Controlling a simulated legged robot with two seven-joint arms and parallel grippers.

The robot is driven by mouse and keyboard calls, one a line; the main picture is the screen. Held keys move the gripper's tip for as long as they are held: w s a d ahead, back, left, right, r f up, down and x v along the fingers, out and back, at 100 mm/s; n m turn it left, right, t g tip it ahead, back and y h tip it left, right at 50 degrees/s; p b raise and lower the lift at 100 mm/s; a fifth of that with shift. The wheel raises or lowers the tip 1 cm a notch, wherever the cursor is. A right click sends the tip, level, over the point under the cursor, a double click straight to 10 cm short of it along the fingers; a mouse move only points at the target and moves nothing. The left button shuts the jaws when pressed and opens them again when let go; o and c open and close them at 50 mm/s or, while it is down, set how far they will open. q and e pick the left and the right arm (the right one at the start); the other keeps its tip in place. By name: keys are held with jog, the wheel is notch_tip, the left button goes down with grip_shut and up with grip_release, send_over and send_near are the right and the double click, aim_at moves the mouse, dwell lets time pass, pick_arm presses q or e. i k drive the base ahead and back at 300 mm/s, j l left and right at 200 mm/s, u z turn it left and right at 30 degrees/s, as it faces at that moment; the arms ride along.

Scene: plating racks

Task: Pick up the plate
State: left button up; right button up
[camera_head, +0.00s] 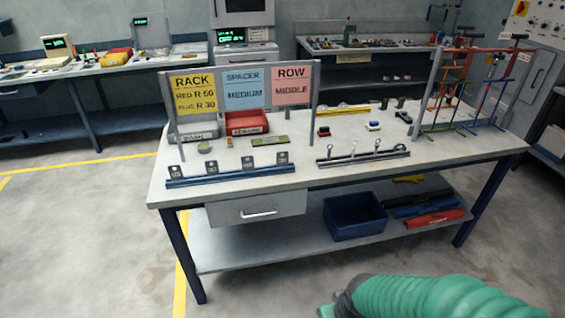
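The task's plate cannot be told for certain. Several small grey upright plates with holes, one of them at the rail's left end (174,171), stand along a blue rail (230,175) at the front left of the workbench (330,165). Their markings are too small to read. A green ribbed sleeve of my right arm comes in at the bottom right, in front of the bench and well short of it. Its gripper fingers do not show. My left gripper is not in view.
Signs (242,88) read RACK, SPACER MEDIUM and ROW MIDDLE. A silver rail (362,158) with upright pieces lies at the front right; coloured racks (465,90) stand at the right end. A drawer (256,209) and blue bin (355,215) are below. Open floor lies left.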

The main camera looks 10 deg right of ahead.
aim_at(177, 174)
jog(key=z, duration=5.3)
jog(key=u, duration=3.6)
jog(key=i+j+u, duration=0.25)
jog(key=u, duration=0.15)
jog(key=i+j+u, duration=0.3)
jog(key=u, duration=0.15)
jog(key=i+j+u, duration=0.25)
jog(key=u, duration=0.15)
jog(key=i, duration=0.2)
